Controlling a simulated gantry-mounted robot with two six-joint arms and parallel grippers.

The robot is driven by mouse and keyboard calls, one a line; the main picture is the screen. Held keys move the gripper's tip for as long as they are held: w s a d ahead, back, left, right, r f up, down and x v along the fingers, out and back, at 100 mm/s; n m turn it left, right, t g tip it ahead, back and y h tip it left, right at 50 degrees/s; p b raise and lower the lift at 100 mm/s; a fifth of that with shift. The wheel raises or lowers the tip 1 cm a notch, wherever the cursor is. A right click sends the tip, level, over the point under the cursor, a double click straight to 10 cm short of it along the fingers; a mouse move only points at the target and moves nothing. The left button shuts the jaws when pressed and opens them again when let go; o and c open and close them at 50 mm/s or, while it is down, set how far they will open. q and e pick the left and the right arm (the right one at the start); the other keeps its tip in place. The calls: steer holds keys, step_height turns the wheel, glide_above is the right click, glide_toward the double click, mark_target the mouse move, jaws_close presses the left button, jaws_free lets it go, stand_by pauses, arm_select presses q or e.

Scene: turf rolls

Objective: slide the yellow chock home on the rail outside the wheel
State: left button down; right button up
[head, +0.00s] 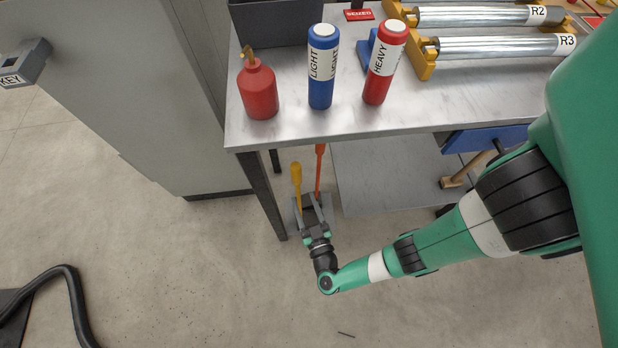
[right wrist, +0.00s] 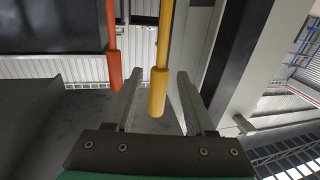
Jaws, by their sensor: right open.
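No chock, rail or wheel can be made out in either view. A yellow-handled upright tool (head: 296,178) stands by the bench's front leg in the head view. My right gripper (head: 311,205) is low beside that leg, near the tool. In the right wrist view the yellow handle (right wrist: 158,92) shows between the two open fingers of my right gripper (right wrist: 160,75), apart from both as far as I can see. An orange-handled tool (head: 319,170) stands close by; its handle (right wrist: 114,70) lies left of the fingers in the right wrist view. My left gripper is not in view.
The metal bench (head: 190,0) is not clear: a red oil can (head: 260,92), a blue LIGHT bottle (head: 321,85), a red HEAVY bottle (head: 380,80) and rollers (head: 495,46) stand on it. A lower shelf (head: 385,180) holds a mallet (head: 462,177). A grey cabinet (head: 130,90) stands left; floor in front is open.

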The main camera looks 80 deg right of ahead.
mark_target(298, 184)
steer(key=b+x, duration=0.2)
steer(key=x, duration=0.4)
steer(key=shift+w+d+b, duration=0.2)
steer(key=shift+d+b, duration=0.1)
steer(key=shift+d, duration=0.05)
steer(key=shift+w+d+r, duration=0.1)
steer(key=shift+w+d, duration=0.05)
steer(key=shift+d, duration=0.05)
steer(key=shift+a, duration=0.1)
jaws_close()
stand_by(0.8)
steer(key=shift+r, duration=0.1)
